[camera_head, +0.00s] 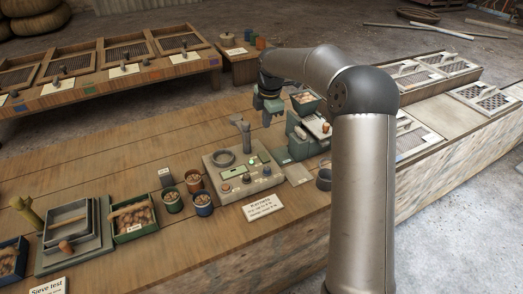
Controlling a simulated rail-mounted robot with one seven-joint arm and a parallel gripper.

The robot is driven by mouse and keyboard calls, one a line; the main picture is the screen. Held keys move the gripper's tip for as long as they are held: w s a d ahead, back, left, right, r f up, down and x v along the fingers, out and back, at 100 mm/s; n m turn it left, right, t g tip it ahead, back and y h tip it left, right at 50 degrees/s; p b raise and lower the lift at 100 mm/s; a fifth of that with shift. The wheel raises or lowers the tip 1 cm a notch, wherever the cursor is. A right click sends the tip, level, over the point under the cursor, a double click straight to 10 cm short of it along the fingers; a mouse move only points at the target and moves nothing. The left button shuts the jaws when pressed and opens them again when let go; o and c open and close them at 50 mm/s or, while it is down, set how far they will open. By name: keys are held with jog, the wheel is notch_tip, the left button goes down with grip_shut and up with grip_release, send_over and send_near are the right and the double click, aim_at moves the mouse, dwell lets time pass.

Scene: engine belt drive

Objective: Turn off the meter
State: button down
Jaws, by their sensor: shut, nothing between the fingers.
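The meter (232,188) is a pale grey box on the wooden bench, near the middle of the camera_head view. It has a dark ring, small green displays and several coloured knobs or buttons on its top. A small grey handled piece (242,127) stands at its back edge. I cannot tell which control is the switch or what the displays read. My gripper (267,117) is shut and empty. It points down above the bench, behind and slightly right of the meter, apart from it.
A green-grey machine (307,130) with a filled hopper stands right of the meter. Cups of nuts (203,203) stand to its left. A printed card (262,207) lies in front. Further left are a green tray (133,221) and stacked sieves (70,229). Bare bench lies behind the cups.

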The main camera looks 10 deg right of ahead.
aim_at(263, 154)
dwell(0.3)
jog(key=f, duration=0.4)
jog(key=w+f+p, duration=0.1)
jog(key=f, duration=0.4)
jog(key=w+f, duration=0.1)
jog(key=f, duration=0.4)
jog(key=shift+a+p, duration=0.25)
jog(key=shift+p, duration=0.15)
